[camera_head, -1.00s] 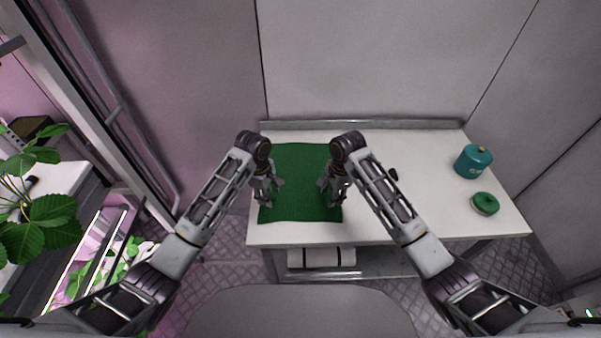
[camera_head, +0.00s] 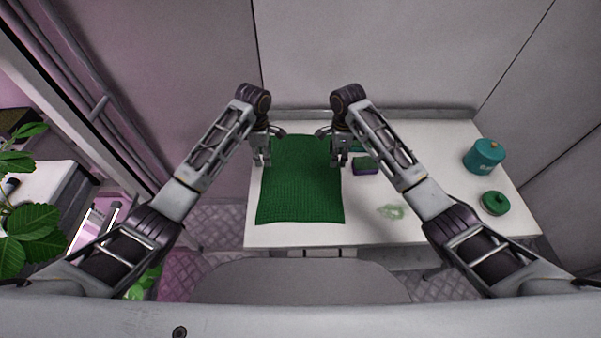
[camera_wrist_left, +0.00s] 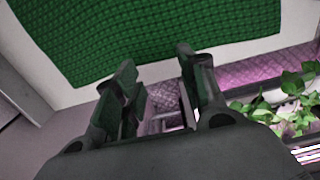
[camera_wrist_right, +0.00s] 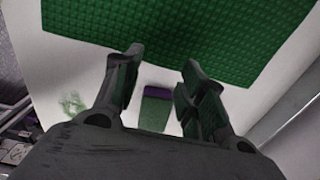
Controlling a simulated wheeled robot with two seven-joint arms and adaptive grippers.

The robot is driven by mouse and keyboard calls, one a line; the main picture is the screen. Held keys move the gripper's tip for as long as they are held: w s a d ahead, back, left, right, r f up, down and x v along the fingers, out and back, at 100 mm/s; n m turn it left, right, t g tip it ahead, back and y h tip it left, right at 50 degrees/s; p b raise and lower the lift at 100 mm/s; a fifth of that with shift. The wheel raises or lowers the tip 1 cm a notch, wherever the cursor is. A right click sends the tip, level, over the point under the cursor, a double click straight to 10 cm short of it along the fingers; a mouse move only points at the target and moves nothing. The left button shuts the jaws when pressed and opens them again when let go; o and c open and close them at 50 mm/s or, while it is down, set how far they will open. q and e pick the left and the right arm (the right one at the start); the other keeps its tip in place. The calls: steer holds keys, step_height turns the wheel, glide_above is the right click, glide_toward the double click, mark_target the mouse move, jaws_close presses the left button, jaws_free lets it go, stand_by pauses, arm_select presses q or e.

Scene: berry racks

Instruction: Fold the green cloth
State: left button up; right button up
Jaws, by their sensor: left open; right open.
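The green cloth (camera_head: 300,190) lies flat and spread out on the left part of the white table, its near edge close to the table's front edge. It also shows in the left wrist view (camera_wrist_left: 150,30) and in the right wrist view (camera_wrist_right: 180,30). My left gripper (camera_head: 264,163) is open and empty at the cloth's left side, toward the far half. My right gripper (camera_head: 338,163) is open and empty at the cloth's right side, at about the same depth. Whether either fingertip touches the cloth cannot be told.
A green and purple sponge (camera_head: 366,167) lies right of my right gripper. A pale green crumpled thing (camera_head: 391,211) lies on the white table (camera_head: 440,225). A teal canister (camera_head: 484,157) and a round green-lidded container (camera_head: 495,203) stand at the right. A wall closes off the back.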

mark_target(267, 175)
arm_select(q)
steer(key=shift+f, duration=4.05)
arm_select(e)
steer(key=shift+f, duration=4)
arm_select(q)
steer(key=shift+f, duration=0.2)
arm_select(e)
steer(key=shift+f, duration=0.2)
arm_select(q)
steer(key=shift+s+f, duration=0.1)
jaws_close()
arm_select(e)
steer(key=shift+s+f, duration=0.1)
jaws_close()
arm_select(q)
steer(key=shift+a+r, duration=0.1)
steer(key=shift+r, duration=0.15)
arm_select(e)
steer(key=shift+r, duration=0.25)
